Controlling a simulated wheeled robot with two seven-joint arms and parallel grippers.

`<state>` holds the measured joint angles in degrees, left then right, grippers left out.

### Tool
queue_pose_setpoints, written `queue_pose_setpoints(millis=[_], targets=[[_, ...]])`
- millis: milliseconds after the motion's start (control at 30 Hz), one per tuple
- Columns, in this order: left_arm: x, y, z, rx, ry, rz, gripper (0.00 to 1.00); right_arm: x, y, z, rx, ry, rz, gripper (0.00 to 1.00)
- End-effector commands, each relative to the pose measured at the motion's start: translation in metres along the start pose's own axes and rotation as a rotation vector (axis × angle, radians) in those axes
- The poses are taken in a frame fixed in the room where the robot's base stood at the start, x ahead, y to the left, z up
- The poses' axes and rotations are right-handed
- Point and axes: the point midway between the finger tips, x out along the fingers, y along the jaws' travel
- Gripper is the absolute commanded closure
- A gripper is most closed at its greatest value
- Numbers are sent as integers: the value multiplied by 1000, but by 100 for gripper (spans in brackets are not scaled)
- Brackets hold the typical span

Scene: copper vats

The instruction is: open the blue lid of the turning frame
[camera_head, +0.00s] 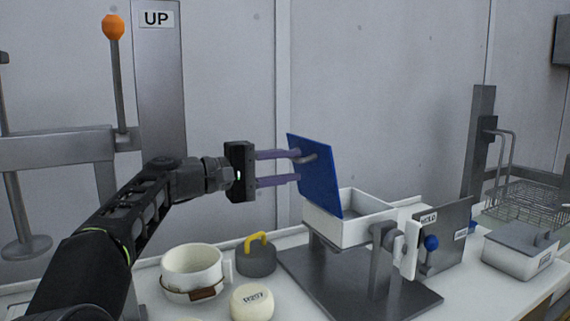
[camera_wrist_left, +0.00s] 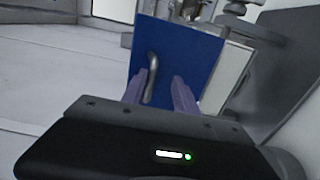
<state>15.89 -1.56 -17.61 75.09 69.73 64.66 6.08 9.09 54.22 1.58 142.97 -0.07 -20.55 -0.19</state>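The blue lid (camera_head: 320,182) stands steeply raised at the left edge of the white box (camera_head: 368,229) in the turning frame. The box's open top shows. The lid also fills the middle of the left wrist view (camera_wrist_left: 188,50). A grey bar handle (camera_head: 309,158) is on the lid's face towards my left gripper (camera_head: 297,166). The purple fingers are apart and point at the lid. In the left wrist view, the handle (camera_wrist_left: 151,82) lies between the fingers, close to the left one; I cannot tell whether they touch. My right gripper is not in view.
A white pot (camera_head: 193,269), a grey weight with a yellow handle (camera_head: 257,258) and a cream labelled round object (camera_head: 252,303) stand left of the frame's grey base plate (camera_head: 405,299). A grey lidded container (camera_head: 520,250) stands right. A lever with an orange knob (camera_head: 113,27) rises left.

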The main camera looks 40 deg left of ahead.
Motion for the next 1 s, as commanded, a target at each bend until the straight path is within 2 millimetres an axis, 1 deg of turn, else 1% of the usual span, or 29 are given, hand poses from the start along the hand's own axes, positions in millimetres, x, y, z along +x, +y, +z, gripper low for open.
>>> queue_pose_setpoints(millis=[333, 467, 567, 667, 833, 900, 933, 1000], targets=[[-2, 4, -1, 2, 6, 4, 68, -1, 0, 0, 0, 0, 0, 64], [-2, 12, -1, 5, 6, 5, 68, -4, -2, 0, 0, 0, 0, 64], [-2, 26, -1, 6, 6, 5, 68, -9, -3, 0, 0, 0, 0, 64], [-2, 44, -1, 6, 5, 6, 68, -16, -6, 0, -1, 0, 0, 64], [-3, 81, 0, 7, 7, 11, 68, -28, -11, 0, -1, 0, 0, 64], [-4, 93, 0, 6, 7, 14, 57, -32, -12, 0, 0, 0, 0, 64], [-4, 97, 0, 6, 7, 15, 68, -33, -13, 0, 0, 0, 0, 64], [-4, 103, 1, 5, 6, 13, 68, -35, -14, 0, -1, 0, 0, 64]])
